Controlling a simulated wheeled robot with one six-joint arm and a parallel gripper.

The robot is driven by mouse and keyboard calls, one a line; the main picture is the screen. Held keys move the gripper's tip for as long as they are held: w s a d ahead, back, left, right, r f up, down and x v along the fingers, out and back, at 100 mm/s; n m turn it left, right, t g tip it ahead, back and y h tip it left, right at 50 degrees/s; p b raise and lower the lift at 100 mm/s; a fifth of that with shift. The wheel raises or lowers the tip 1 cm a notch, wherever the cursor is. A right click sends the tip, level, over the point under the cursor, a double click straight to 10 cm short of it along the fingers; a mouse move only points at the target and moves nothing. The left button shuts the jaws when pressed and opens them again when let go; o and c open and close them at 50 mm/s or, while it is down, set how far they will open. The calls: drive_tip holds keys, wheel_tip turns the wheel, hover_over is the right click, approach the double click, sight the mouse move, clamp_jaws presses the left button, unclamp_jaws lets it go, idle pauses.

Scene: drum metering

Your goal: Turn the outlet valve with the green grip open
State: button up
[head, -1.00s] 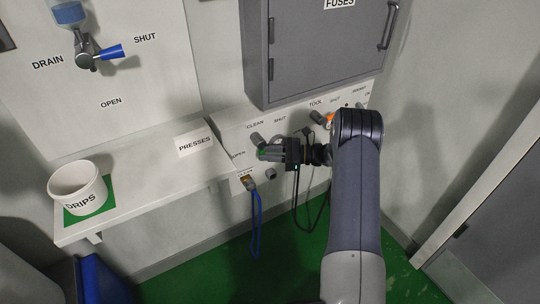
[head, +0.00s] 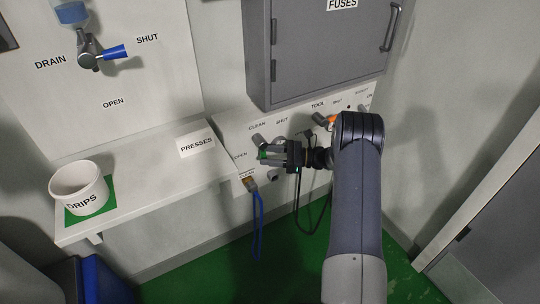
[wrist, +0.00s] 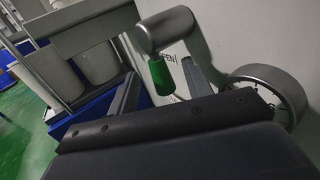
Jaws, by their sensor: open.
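The green grip (head: 262,154) of the outlet valve shows at the tips of my gripper (head: 268,154), on the low wall panel marked CLEAN, SHUT and OPEN. In the wrist view the green grip (wrist: 161,76) hangs from a grey metal arm, beyond a dark part of my gripper. My gripper is open, with its jaws at the grip. Whether they touch it I cannot tell. Much of the valve body is hidden in the head view. The OPEN label is left of the grip, and SHUT is up and to the right.
An orange-gripped valve (head: 331,119) marked TOOL is to the right. A blue cord (head: 257,225) hangs below the panel. The grey FUSES cabinet (head: 315,50) juts out above. A white shelf (head: 140,168) with a white DRIPS cup (head: 78,188) and a blue-handled drain valve (head: 112,52) are left.

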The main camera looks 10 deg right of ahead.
drive_tip(key=v, duration=1.1)
drive_tip(key=shift+a, duration=0.15)
drive_tip(key=x, duration=1)
drive_tip(key=shift+w+a, duration=0.2)
drive_tip(key=shift+a, duration=0.05)
